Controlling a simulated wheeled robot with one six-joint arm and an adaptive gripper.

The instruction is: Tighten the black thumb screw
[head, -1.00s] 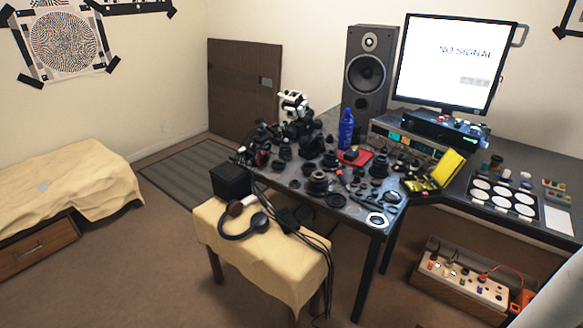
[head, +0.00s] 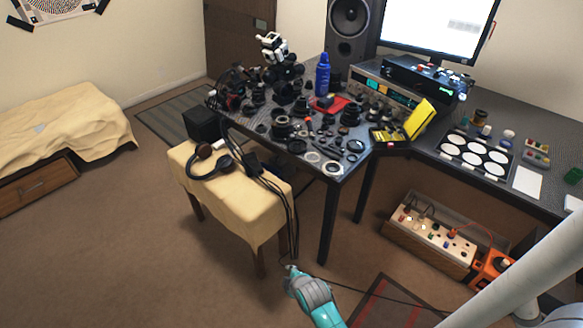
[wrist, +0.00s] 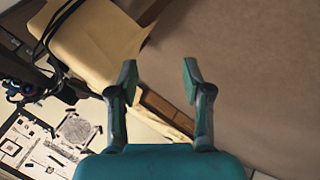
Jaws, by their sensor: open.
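I cannot pick out the black thumb screw; many small black parts lie crowded on the dark desk (head: 312,168), too small to tell apart. My gripper (wrist: 159,72) is open and empty in the wrist view, its two fingers wide apart. In the head view, my teal gripper (head: 290,270) is at the bottom middle, in front of the desk and near the cloth-covered stool, well apart from the desk parts.
The stool (head: 250,215) holds headphones (head: 208,165) and trailing black cables. A blue bottle (head: 322,75), a speaker (head: 348,28) and a monitor (head: 445,25) stand on the desk. A power strip box (head: 432,238) sits below right. Open carpet lies left.

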